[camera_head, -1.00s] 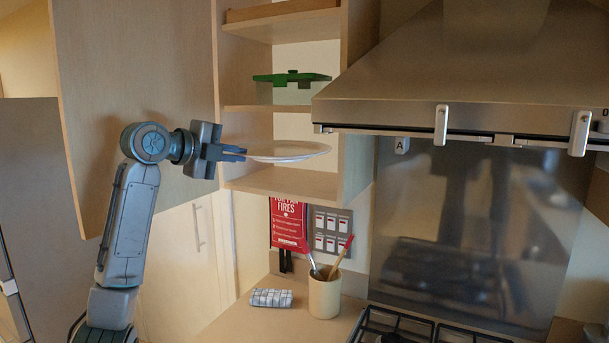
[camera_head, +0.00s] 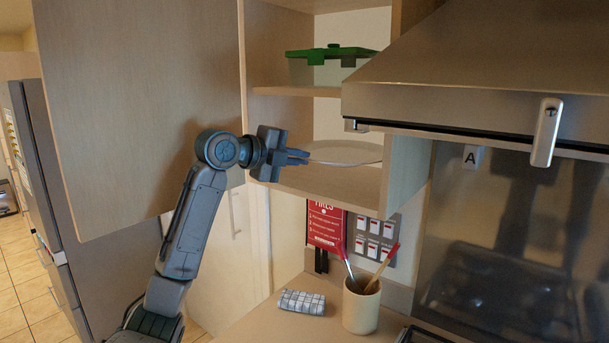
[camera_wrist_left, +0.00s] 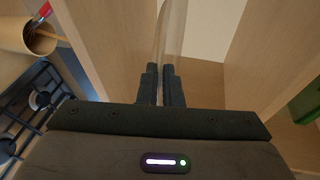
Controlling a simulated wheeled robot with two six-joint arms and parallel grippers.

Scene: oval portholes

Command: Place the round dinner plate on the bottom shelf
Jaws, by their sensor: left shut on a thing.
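The round dinner plate (camera_head: 345,153) is pale and seen nearly edge-on in the head view. It is held level inside the cabinet opening, close above the bottom shelf (camera_head: 335,187); I cannot tell whether it touches the shelf. My left gripper (camera_head: 304,157) is shut on the plate's near left edge, at the front of the opening. In the left wrist view the plate (camera_wrist_left: 172,35) extends from between the dark fingers (camera_wrist_left: 162,84) into the cabinet. My right gripper is not in view.
A green-lidded container (camera_head: 331,55) stands on the shelf above. The open cabinet door (camera_head: 145,110) is to the left, the range hood (camera_head: 480,75) to the right. Below, the counter holds a utensil pot (camera_head: 361,308) and a checked cloth (camera_head: 301,302).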

